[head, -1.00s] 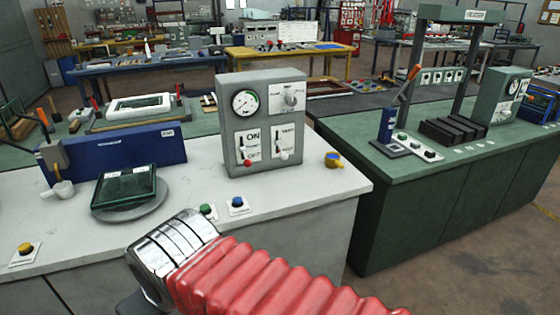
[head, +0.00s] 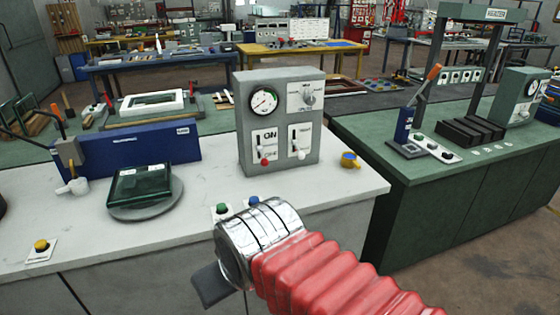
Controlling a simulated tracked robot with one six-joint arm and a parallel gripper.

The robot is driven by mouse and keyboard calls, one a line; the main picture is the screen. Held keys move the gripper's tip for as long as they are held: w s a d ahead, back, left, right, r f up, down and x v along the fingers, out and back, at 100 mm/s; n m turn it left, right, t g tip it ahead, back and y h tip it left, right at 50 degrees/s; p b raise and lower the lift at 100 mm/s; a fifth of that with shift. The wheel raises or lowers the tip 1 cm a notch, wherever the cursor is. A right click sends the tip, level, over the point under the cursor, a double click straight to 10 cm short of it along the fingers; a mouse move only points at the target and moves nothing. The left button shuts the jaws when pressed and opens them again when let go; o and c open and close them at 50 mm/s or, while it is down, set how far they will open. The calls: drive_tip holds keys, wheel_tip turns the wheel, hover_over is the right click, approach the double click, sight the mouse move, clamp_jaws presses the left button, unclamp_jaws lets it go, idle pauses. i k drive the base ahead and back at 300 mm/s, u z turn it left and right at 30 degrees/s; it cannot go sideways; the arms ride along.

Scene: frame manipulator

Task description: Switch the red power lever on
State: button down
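A grey control box (head: 281,118) stands upright on the white-topped counter. On its lower left is a switch plate marked ON, with a red-knobbed lever (head: 265,161); the knob sits low, at the bottom of its slot, below the ON word. A white-knobbed lever (head: 300,154) is on the plate to its right. My arm, with red bellows and a silver wrist, reaches in from the bottom right. A dark part of my gripper (head: 212,287) shows below the wrist, in front of the counter and apart from the box. Its fingertips cannot be made out.
Green (head: 222,210) and blue (head: 254,201) buttons lie between my wrist and the box. A yellow cup-like piece (head: 350,160) sits right of the box. A dark green case (head: 138,185) rests on a round plate at left. A green bench (head: 400,160) stands right, across a gap.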

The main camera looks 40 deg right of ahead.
sight(264, 162)
drive_tip(key=u, duration=0.05)
drive_tip(key=i, duration=1)
drive_tip(key=z, duration=0.05)
